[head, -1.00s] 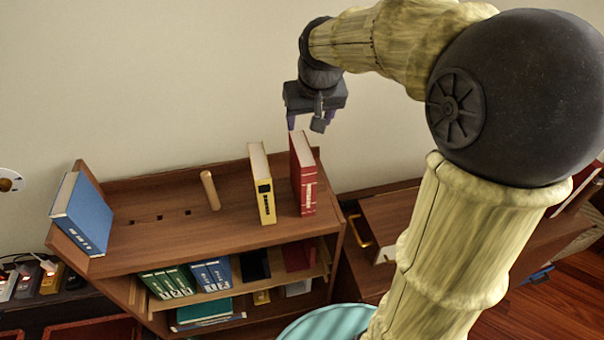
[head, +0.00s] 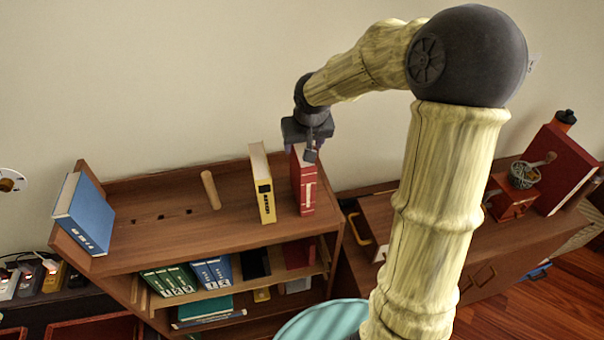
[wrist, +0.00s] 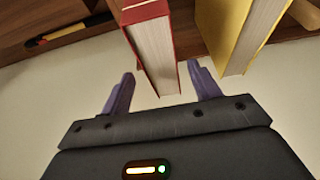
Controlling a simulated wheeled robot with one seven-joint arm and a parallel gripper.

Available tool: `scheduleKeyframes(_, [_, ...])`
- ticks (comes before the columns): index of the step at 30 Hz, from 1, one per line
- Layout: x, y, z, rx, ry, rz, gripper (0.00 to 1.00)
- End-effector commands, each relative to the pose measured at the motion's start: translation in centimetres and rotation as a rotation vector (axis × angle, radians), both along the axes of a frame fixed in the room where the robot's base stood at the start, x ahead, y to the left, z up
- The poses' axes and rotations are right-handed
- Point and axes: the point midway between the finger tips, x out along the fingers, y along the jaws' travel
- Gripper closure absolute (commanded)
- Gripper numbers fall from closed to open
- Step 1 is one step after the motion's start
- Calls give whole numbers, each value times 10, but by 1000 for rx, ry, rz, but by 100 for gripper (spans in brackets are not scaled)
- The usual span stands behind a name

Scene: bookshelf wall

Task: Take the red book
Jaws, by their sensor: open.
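The red book (head: 305,188) stands upright on the top of the brown bookshelf, at its right end. A yellow book (head: 263,188) stands upright to its left, with a gap between them. My gripper (head: 308,155) is at the top of the red book in the head view. In the wrist view the red book (wrist: 150,40) runs in between the two purple fingers of my gripper (wrist: 160,92), with its page edge facing the camera. The fingers are apart and I see no clear contact. The yellow book (wrist: 236,32) is close to the right finger.
A blue book (head: 82,215) leans at the shelf's left end, and a wooden peg (head: 210,190) stands left of the yellow book. A large red book-like object (head: 562,165) stands on the right cabinet.

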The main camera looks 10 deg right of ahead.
Motion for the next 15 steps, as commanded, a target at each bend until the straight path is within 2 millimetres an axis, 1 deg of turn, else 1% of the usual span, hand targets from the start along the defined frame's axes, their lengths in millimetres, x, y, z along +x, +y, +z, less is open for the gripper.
scheduleKeyframes(5, [1, 1, -4, 1, 2, 1, 38])
scheduleKeyframes(8, [3, 2, -13, 1, 5, 3, 38])
scheduleKeyframes(15, [13, 4, -44, 0, 4, 2, 38])
